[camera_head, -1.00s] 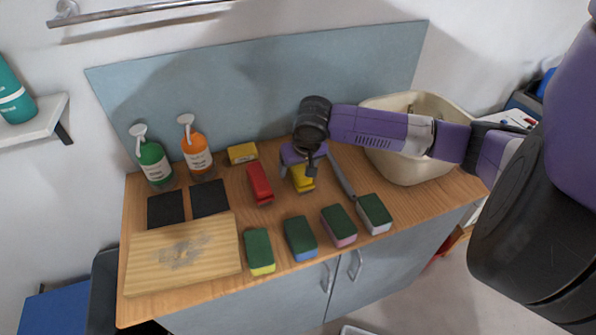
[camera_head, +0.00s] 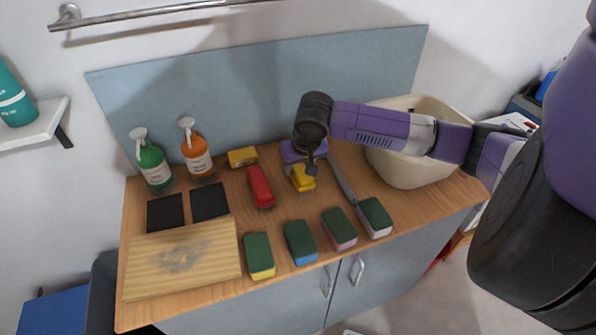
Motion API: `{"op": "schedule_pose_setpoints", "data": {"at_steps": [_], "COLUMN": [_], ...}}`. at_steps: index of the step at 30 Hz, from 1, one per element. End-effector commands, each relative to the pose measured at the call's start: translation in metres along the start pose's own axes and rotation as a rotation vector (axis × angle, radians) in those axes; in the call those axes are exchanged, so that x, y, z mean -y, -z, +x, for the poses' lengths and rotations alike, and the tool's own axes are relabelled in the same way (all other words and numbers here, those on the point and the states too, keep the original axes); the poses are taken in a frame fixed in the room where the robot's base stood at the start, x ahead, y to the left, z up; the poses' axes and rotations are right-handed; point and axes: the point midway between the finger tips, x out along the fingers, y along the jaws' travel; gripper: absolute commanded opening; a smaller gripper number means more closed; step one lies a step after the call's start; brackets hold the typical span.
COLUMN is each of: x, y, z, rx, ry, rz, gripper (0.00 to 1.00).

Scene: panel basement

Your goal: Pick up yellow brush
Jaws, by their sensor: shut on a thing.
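The yellow brush (camera_head: 303,183) lies on the wooden counter, right of the red brush (camera_head: 260,186). My gripper (camera_head: 311,168) is over the yellow brush, pointing down, and is shut on it. The gripper hides part of the brush's upper side. I cannot tell whether the brush is clear of the counter; it appears at or very near the surface.
A purple object (camera_head: 291,151) is just behind the gripper, and a grey bar-like tool (camera_head: 342,180) lies close on the right. Several sponges (camera_head: 300,241) line the front. A cream basin (camera_head: 405,172) stands right, spray bottles (camera_head: 196,150) and a stained board (camera_head: 180,262) left.

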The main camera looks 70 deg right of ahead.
Motion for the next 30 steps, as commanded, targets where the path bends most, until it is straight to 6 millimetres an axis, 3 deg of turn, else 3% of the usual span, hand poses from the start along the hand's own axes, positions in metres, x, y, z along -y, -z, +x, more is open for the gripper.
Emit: {"op": "schedule_pose_setpoints", "data": {"at_steps": [5, 12, 18, 24, 30], "x": [0.0, 0.001, 0.001, 0.001, 0.0], "y": [0.015, 0.041, 0.058, 0.067, 0.07], "z": [-0.032, -0.097, -0.139, -0.162, -0.169], "rx": [-0.006, -0.006, -0.005, -0.003, -0.001], "ry": [0.001, 0.001, 0.001, 0.0, 0.0], "rz": [-0.002, -0.003, -0.003, -0.002, -0.001], "gripper": [0.0, 0.0, 0.0, 0.0, 0.0]}}
